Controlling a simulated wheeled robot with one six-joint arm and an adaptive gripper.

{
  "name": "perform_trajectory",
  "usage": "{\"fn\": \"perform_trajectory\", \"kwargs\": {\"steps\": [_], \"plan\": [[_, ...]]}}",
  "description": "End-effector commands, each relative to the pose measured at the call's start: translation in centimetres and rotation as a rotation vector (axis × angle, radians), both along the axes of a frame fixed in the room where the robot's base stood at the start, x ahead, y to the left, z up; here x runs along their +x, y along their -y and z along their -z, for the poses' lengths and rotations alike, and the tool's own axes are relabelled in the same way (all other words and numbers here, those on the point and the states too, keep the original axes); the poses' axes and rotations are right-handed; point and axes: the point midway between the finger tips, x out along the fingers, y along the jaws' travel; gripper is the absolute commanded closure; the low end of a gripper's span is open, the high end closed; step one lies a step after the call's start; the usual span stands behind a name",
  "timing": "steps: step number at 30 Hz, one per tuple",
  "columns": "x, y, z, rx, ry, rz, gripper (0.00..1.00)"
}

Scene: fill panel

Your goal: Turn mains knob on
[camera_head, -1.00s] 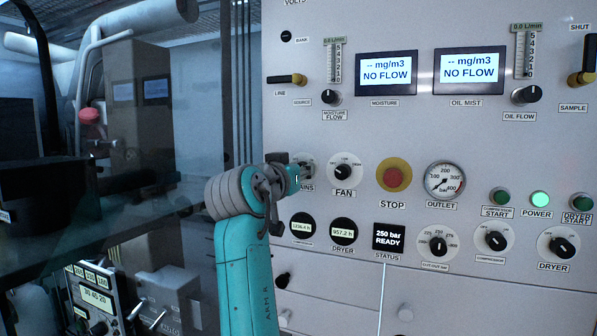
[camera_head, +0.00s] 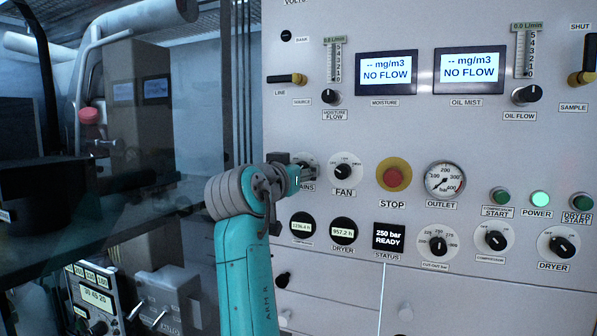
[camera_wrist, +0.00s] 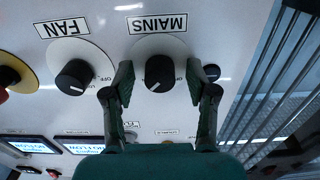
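The mains knob (camera_wrist: 160,72) is a black knob on a white round dial under an upside-down MAINS label (camera_wrist: 158,23) in the wrist view. My gripper (camera_wrist: 159,68) is open, with one finger on each side of the knob. A gap shows between each finger and the knob, so they look apart. In the head view my gripper (camera_head: 290,172) is at the panel's left side and hides most of the mains knob and part of its label.
The fan knob (camera_head: 343,172) is close to the right of the mains knob, then the red stop button (camera_head: 393,178). The green power lamp (camera_head: 540,198) is lit. The status display (camera_head: 389,237) reads 250 bar READY. Shelving and equipment stand left of the panel.

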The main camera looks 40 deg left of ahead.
Motion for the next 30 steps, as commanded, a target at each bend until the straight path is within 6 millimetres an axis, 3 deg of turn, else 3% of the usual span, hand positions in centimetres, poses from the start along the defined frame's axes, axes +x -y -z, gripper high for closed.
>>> {"fn": "perform_trajectory", "kwargs": {"steps": [7,21,30], "plan": [[-1.1,0.2,-0.1,0.001,0.002,-0.001,0.43],[-9.4,2.2,0.0,0.001,0.001,-0.002,0.43],[-11.6,2.8,0.0,0.000,0.000,0.000,0.43]]}}
